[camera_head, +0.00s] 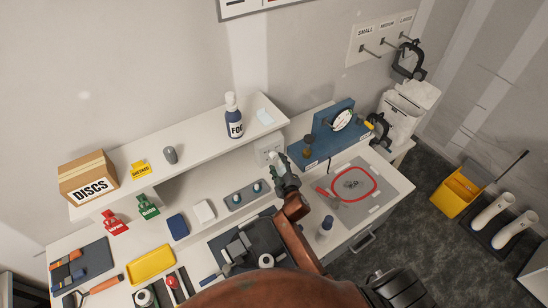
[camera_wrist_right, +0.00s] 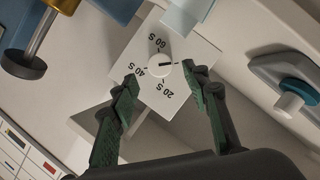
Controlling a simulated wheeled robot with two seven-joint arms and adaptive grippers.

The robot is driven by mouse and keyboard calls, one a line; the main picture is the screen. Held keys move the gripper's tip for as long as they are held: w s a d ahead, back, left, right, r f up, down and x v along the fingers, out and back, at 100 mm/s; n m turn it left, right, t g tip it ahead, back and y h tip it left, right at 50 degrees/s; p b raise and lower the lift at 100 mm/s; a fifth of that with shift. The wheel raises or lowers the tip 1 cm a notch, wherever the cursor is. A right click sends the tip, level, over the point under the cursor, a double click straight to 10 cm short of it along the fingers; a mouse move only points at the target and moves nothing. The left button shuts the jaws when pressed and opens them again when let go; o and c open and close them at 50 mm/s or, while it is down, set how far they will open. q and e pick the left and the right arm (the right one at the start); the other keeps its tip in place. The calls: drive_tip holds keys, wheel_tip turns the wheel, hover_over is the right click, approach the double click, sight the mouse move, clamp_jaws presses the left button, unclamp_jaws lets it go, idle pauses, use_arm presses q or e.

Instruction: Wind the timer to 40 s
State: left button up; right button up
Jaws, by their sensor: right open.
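The timer (camera_wrist_right: 182,88) is a square white plate on the bench's back wall with a round white knob (camera_wrist_right: 163,64). Labels 60 S, 40 S and 20 S ring the knob. A short black mark on the knob appears to point right in the wrist view, away from the 40 S label. My right gripper (camera_wrist_right: 160,78) is open, its green-padded fingers spread on either side in front of the knob, and I see nothing between them. In the head view the right gripper (camera_head: 277,166) partly covers the timer (camera_head: 265,148). My left gripper is not in view.
A blue stand (camera_head: 325,140) with a round dial is close right of the timer. A grey base with two teal-ringed knobs (camera_head: 243,196) is left of my right gripper. A FOG bottle (camera_head: 233,116) stands on the shelf above.

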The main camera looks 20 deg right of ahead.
sight(275, 157)
drive_tip(key=x, duration=0.2)
drive_tip(key=shift+w+d+f, duration=0.1)
drive_tip(key=shift+w, duration=0.3)
drive_tip(key=shift+w+f, duration=0.2)
drive_tip(key=shift+w, duration=0.35)
drive_tip(key=c, duration=0.4)
drive_tip(key=shift+c, duration=0.9)
drive_tip(key=c, duration=0.3)
drive_tip(key=shift+c, duration=1.4)
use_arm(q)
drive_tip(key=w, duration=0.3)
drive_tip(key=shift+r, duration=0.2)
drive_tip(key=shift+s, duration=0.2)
use_arm(e)
drive_tip(key=shift+s, duration=0.1)
